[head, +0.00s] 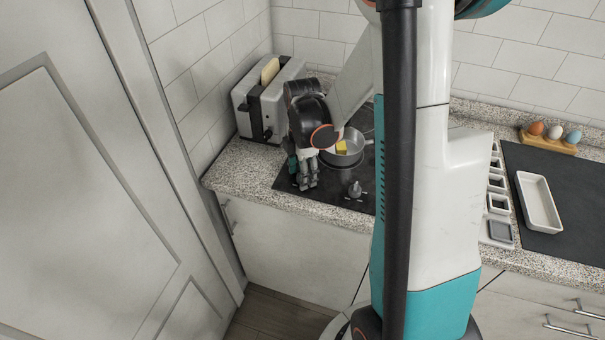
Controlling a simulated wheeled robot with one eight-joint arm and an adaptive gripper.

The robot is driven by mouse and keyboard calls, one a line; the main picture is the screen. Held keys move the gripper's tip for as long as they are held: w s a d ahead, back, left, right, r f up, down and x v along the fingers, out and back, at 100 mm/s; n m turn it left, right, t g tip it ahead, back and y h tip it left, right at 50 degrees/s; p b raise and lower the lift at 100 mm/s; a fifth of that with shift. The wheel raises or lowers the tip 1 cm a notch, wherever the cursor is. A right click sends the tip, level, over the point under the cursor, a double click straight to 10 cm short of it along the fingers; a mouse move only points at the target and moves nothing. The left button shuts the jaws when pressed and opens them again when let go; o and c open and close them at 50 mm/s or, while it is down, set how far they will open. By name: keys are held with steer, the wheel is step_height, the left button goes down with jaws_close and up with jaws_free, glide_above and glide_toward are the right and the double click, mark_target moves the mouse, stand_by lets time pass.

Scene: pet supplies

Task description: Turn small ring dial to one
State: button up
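A black cooktop (332,193) is set in the speckled counter in the head view. A grey knob (354,188) stands near its front edge; its pointer and any numbers are too small to read. I cannot tell whether it is the small ring's dial. My gripper (306,184) points down over the front left of the cooktop, left of this knob and apart from it. Its fingers look close together, but their gap is unclear. It hides the cooktop behind it, and any other dial there. My arm hides the cooktop's right part.
A pot (355,158) with a yellow piece (341,146) in it stands on the cooktop, close to my gripper. A toaster (247,105) with bread is at the back left. A white dish (540,203) and an egg holder (548,146) are at the right.

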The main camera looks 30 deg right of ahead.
steer(key=c, duration=1.1)
steer(key=shift+o, duration=0.2)
steer(key=shift+m, duration=0.4)
steer(key=m, duration=0.3)
steer(key=shift+b, duration=0.35)
steer(key=m, duration=0.3)
steer(key=shift+m, duration=0.3)
steer(key=m+b, duration=0.1)
steer(key=m, duration=0.5)
steer(key=shift+m, duration=0.3)
